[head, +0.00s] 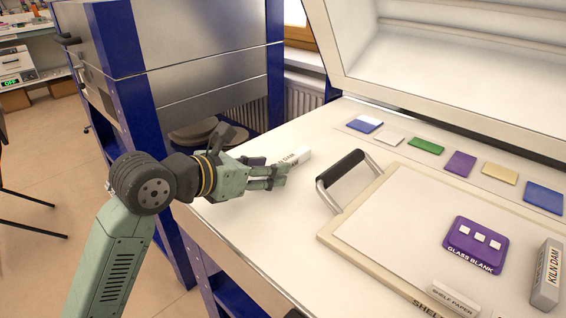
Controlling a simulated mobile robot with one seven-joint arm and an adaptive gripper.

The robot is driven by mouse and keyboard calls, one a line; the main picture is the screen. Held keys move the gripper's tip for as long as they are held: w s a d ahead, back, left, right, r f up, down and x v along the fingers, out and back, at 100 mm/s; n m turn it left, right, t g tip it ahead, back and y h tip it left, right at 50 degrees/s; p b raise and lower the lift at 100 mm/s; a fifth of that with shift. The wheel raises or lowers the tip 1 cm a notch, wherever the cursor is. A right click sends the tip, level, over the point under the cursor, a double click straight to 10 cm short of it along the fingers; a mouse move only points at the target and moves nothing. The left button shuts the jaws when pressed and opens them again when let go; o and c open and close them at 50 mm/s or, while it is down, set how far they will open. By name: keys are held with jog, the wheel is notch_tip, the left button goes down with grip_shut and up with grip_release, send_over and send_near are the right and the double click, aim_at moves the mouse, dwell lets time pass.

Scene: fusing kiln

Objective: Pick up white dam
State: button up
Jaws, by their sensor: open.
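A white dam (298,157), a small block with dark lettering, lies on the pale kiln bed beside my gripper's fingers. My gripper (283,176) is open, low over the left part of the bed, with its fingers pointing right. The fingers hide part of the block's near side, and I cannot tell whether they touch it. A second, light grey block marked KILN DAM (546,274) stands at the right edge of the bed.
A framed shelf (335,240) with a black-handled metal grip (341,168) lies right of my gripper. On it are a purple glass blank (462,258) and shelf paper (453,298). Several coloured glass tiles (426,146) line the back. The raised lid (460,60) stands behind.

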jog(key=shift+w+d+f, duration=0.15)
jog(key=shift+w+d, duration=0.05)
jog(key=shift+d, duration=0.05)
jog(key=shift+c, duration=0.3)
grip_shut()
